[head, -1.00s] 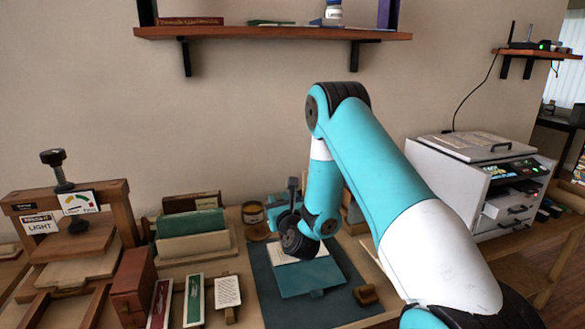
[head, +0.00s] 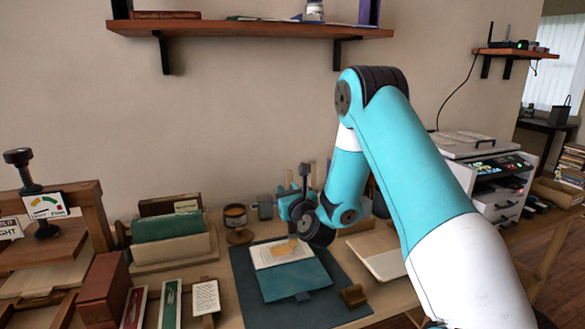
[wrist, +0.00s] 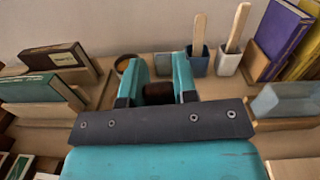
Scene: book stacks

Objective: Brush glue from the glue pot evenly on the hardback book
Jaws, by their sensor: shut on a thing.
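The hardback book (head: 296,281) lies on a dark mat, teal in front with a pale printed page behind. An uneven yellow-tan patch, which looks like glue, lies on that page. My gripper (head: 296,207) is behind the book's far edge, right of the pot. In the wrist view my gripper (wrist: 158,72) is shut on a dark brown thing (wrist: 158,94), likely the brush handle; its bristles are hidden.
Cups with wooden sticks (wrist: 197,62) stand beyond my gripper. A rack with green books (head: 167,228) is at left, beside a wooden press (head: 50,235). A small brown block (head: 353,296) sits on the mat's right side. A pale board (head: 380,254) lies right of the mat.

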